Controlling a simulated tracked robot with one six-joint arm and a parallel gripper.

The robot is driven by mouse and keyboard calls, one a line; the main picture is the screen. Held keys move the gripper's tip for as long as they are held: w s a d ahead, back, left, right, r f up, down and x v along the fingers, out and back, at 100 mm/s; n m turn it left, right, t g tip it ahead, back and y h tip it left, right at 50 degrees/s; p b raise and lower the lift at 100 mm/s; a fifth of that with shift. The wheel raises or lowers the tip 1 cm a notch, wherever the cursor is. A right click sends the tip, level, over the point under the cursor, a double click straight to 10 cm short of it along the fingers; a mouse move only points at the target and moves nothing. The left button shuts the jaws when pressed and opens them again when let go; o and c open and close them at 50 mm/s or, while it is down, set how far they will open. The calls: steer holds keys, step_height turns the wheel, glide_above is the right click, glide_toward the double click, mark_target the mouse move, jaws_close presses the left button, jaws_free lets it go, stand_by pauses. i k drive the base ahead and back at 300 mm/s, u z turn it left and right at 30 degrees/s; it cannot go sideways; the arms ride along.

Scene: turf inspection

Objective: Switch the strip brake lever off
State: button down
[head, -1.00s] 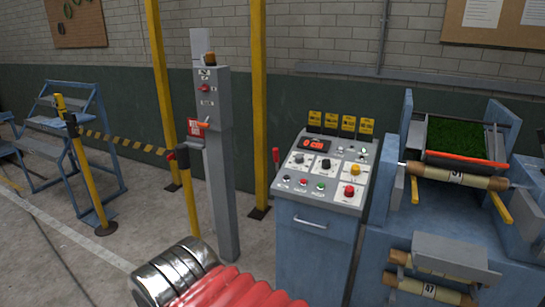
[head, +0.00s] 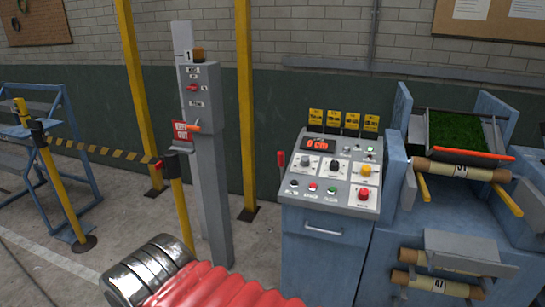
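A red-handled lever (head: 281,159) stands upright at the left side of the grey control console (head: 338,215). A second handle, orange-red (head: 193,128), sticks out from the grey post (head: 207,190) by a red sign (head: 180,131). The post's box also carries a small red switch (head: 191,88). The labels are too small to read, so I cannot tell which of these is the strip brake lever. No gripper fingers show.
The console has several knobs and buttons, a red display (head: 317,145) and yellow tags (head: 333,118). A blue machine with a turf tray (head: 467,153) and rolls (head: 461,170) stands right. Yellow posts (head: 246,110) and a striped barrier (head: 105,150) stand left. Some floor is clear at left.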

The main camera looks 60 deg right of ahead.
mark_target(280, 153)
steer(key=z, duration=0.15)
steer(key=i, duration=0.75)
steer(key=z, duration=0.55)
steer(key=i, duration=0.55)
steer(key=z, duration=0.85)
steer(key=i, duration=0.6)
steer(key=z, duration=0.45)
